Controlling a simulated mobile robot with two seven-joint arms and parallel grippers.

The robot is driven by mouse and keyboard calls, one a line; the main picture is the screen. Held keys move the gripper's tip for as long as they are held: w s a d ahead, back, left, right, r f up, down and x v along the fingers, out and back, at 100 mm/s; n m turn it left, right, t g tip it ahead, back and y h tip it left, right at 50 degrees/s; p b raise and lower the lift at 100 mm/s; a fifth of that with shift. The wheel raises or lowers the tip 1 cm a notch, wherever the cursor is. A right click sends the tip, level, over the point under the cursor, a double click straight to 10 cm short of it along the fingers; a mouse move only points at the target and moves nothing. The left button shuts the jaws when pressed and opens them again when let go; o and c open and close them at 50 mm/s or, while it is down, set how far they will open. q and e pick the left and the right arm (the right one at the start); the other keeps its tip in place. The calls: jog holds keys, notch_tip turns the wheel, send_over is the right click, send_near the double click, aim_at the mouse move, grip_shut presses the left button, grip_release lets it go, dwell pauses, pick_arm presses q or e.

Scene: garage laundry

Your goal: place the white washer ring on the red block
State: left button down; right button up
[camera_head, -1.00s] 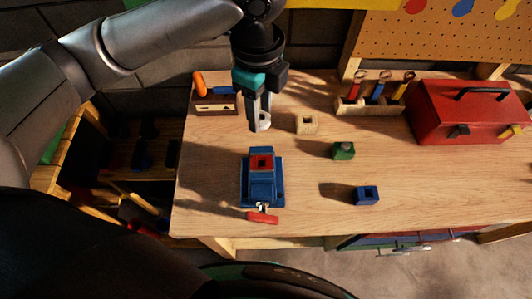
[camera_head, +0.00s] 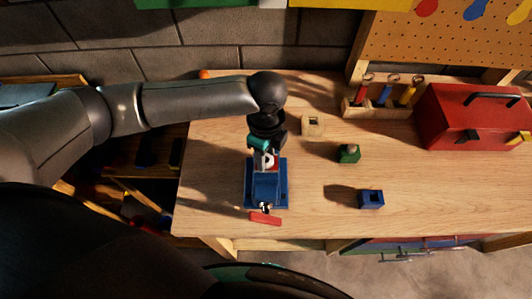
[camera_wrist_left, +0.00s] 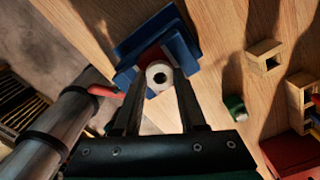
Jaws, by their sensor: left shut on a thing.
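The white washer ring (camera_head: 267,160) is between the fingers of my left gripper (camera_head: 265,157), which is shut on it. The ring also shows in the left wrist view (camera_wrist_left: 160,77), between the fingertips (camera_wrist_left: 159,84), with its dark hole facing the camera. The red block (camera_head: 274,163) is clamped in the blue vise (camera_head: 266,190) and is mostly hidden behind the ring and gripper. The ring is over the block in the head view; I cannot tell whether they touch. My right gripper is not in view.
The vise has a red handle (camera_head: 265,218) at its front. A tool rack (camera_head: 382,108) and red toolbox (camera_head: 470,118) stand at the back right.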

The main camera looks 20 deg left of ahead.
pick_arm(q)
jog(key=shift+c, duration=2.4)
grip_release()
jog(key=shift+f, duration=0.1)
notch_tip(320, 180, up, 12)
